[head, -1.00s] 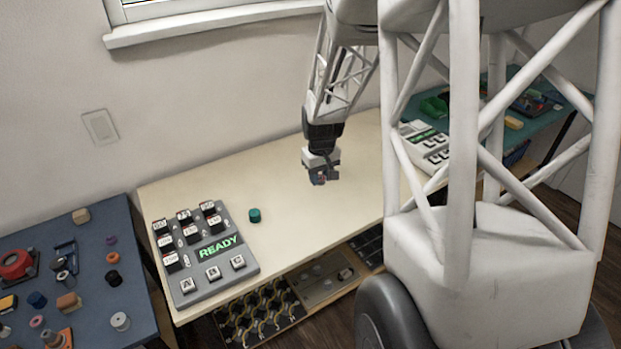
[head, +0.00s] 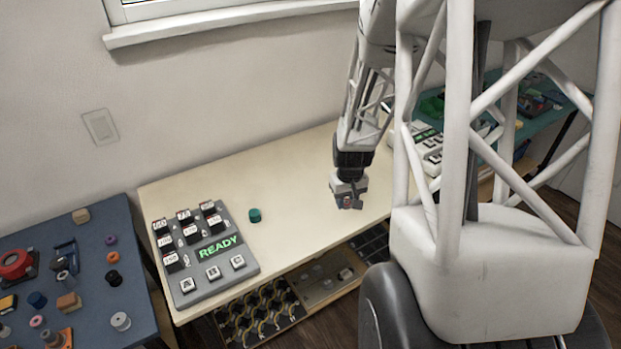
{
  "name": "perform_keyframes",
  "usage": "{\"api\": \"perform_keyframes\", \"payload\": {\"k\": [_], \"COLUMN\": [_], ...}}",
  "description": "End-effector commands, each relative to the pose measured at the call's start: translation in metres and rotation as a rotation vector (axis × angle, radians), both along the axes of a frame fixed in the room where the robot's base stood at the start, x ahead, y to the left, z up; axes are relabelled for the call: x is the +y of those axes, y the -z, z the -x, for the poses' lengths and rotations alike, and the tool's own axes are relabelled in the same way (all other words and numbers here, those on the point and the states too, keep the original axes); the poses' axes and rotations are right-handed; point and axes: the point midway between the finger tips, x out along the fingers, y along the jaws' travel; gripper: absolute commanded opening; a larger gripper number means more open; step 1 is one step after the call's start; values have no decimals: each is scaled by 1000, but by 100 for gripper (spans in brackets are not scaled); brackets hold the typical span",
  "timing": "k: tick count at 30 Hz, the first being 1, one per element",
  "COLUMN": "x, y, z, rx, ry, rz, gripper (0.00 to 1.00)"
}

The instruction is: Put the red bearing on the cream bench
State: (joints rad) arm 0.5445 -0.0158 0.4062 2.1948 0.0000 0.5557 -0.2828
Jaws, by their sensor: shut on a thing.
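The cream bench (head: 295,180) stands along the wall in the middle of the view. My gripper (head: 347,204) points down over the right part of the bench, close to its front edge. It is shut on a small reddish piece, the red bearing (head: 347,202), of which only a little shows between the jaws. I cannot tell whether the bearing touches the bench top or is held just above it.
A grey panel with keys and a READY display (head: 218,248) covers the bench's left end. A teal round piece (head: 255,215) stands right of it. The bench middle is clear. A blue table (head: 95,235) with many parts is at left. A second panel (head: 428,150) is at right.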

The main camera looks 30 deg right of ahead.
Motion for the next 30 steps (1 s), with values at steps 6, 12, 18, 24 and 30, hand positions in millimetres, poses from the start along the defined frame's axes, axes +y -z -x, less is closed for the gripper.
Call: {"api": "perform_keyframes", "payload": {"k": [6, 12, 18, 24, 30], "x": [0, 0, 0, 0, -5], "y": [32, 44, 45, 44, 46], "z": [0, 0, 0, -1, -9], "rx": [2, 1, 0, 0, 1], "ry": [0, 0, 0, 0, 0], "rz": [-1, 0, 0, 0, 0], "gripper": [10, 10, 10, 10, 10]}}
